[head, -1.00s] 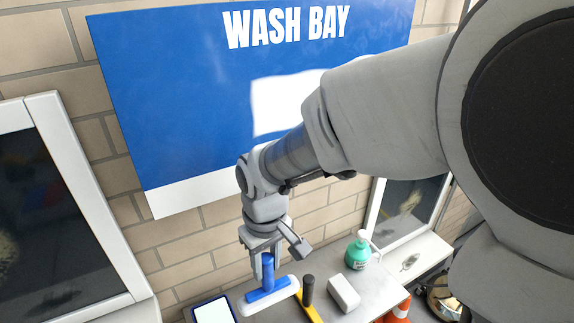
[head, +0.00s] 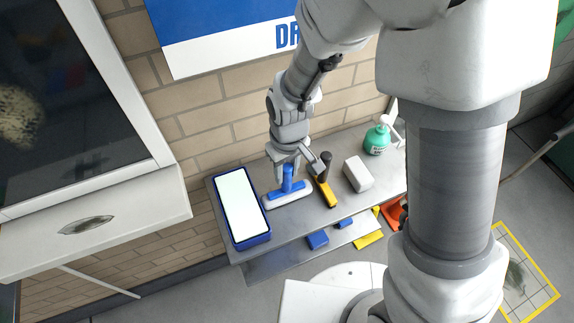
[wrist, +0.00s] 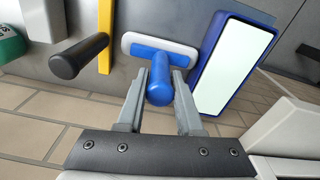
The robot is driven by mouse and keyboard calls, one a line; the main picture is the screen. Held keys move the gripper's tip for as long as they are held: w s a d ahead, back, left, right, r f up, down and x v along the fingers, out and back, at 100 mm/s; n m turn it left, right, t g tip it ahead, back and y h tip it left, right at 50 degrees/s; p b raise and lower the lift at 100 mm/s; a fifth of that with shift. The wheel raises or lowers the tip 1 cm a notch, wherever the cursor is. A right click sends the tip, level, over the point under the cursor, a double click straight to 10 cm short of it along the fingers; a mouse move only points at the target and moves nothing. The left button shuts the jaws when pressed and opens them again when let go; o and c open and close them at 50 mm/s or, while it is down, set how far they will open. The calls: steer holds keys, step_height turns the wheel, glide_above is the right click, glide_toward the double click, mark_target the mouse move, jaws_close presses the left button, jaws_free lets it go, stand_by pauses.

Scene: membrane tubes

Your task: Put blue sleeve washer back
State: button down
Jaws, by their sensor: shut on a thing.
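The blue sleeve washer (head: 285,195) has a blue upright handle on a blue bar with a white pad. It is at the metal shelf (head: 300,216), between the blue-rimmed tray and the yellow tool. My gripper (head: 287,170) is above it with its fingers around the handle. In the wrist view, the two fingers (wrist: 160,88) close on the blue handle from both sides, and the washer's white pad (wrist: 134,40) shows beyond. The pad looks close to the shelf surface; I cannot tell whether it touches.
A blue tray with a white top (head: 243,205) lies left of the washer. Right of it are a yellow tool with a black handle (head: 327,190), a white block (head: 358,173) and a green bottle (head: 377,140). Blue blocks (head: 318,240) sit on the lower shelf.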

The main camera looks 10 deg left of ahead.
steer(key=shift+f, duration=0.15)
steer(key=c, duration=0.6)
jaws_free()
steer(key=shift+o, duration=0.2)
